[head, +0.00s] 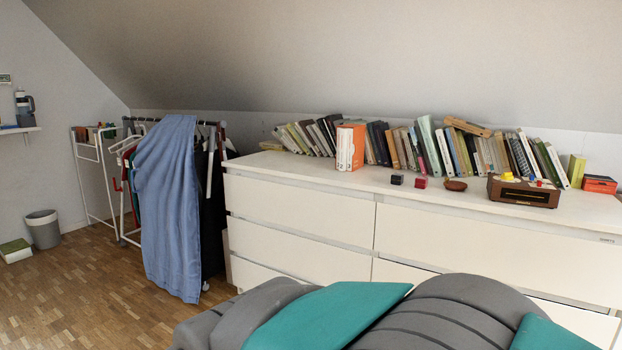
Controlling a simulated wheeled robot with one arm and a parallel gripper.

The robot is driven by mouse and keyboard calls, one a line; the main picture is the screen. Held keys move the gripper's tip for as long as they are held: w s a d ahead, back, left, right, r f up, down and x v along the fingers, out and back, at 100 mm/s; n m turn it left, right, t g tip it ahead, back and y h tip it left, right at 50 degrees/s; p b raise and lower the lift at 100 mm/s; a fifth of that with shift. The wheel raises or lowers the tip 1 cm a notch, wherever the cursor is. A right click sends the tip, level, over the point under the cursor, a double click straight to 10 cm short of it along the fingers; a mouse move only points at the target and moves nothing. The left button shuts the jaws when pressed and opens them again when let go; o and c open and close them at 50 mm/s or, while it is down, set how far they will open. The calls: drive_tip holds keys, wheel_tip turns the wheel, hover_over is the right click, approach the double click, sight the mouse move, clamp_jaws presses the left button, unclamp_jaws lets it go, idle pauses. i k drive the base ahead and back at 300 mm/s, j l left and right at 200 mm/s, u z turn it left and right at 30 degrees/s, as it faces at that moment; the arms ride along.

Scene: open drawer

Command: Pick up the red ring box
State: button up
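The red ring box (421,183) is a small dark-red cube. It sits on top of the white dresser (330,187), near its front edge. A small dark box (397,179) stands just to its left, with a gap between them. A brown bowl-like item (455,185) stands to its right. The red ring box looks unobstructed from the front. My gripper is not in view, so I cannot tell whether it is open or shut.
A row of books (470,152) lines the dresser's back. An orange-and-white binder (351,147) stands left of the small boxes, and a brown radio-like box (523,190) to the right. A blue cloth (170,210) hangs on a rack at left. Wooden floor (80,290) is clear there.

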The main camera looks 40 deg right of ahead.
sight(421, 181)
drive_tip(key=z, duration=2)
drive_tip(key=i+l+u, duration=0.1)
drive_tip(key=u, duration=0.3)
drive_tip(key=l+u, duration=0.15)
drive_tip(key=u, duration=0.3)
drive_tip(key=i+l+u, duration=0.1)
drive_tip(key=u, duration=0.3)
